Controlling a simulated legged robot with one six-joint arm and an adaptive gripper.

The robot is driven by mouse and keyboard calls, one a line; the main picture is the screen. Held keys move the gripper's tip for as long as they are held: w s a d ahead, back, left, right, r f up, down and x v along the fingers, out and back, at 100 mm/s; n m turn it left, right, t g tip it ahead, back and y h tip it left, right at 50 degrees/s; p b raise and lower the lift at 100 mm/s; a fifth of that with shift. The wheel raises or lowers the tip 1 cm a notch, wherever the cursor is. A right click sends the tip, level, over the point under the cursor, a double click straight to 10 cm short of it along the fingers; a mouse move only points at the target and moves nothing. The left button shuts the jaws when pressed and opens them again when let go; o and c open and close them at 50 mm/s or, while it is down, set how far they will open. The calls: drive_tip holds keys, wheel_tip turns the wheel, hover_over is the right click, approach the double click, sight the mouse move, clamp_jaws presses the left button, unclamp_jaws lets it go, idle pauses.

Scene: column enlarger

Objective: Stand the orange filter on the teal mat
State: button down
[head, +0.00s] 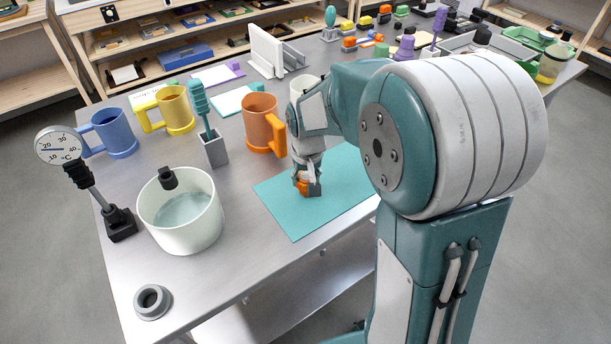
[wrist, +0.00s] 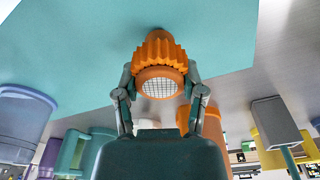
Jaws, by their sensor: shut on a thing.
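The orange filter (head: 302,187) is mostly hidden by my gripper (head: 308,184) in the head view. In the wrist view the filter (wrist: 160,50) shows a ribbed orange collar and a round mesh end facing the camera. My gripper's two fingers (wrist: 160,78) are shut on it, one on each side. The teal mat (head: 298,219) lies flat on the metal table, and the filter is over its left part. The mat (wrist: 80,50) also fills the upper left of the wrist view. I cannot tell whether the filter touches the mat.
An orange mug (head: 262,125) stands just behind the mat. A white pot (head: 181,215), a grey holder with a teal brush (head: 213,148), and a dial thermometer (head: 60,147) stand to the left. A grey ring (head: 152,301) lies near the front. The mat's front is clear.

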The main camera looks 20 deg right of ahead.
drive_tip(key=shift+f, duration=0.35)
idle(0.3)
drive_tip(key=shift+c, duration=0.5)
unclamp_jaws()
drive_tip(key=shift+r, duration=0.1)
drive_tip(key=shift+s+r, duration=0.25)
drive_tip(key=shift+r, duration=1.7)
drive_tip(key=shift+s+r, duration=0.2)
drive_tip(key=shift+r, duration=1.75)
wheel_tip(320, 180, up, 12)
drive_tip(key=s, duration=0.1)
drive_tip(key=shift+s+a, duration=0.2)
drive_tip(key=shift+s, duration=0.05)
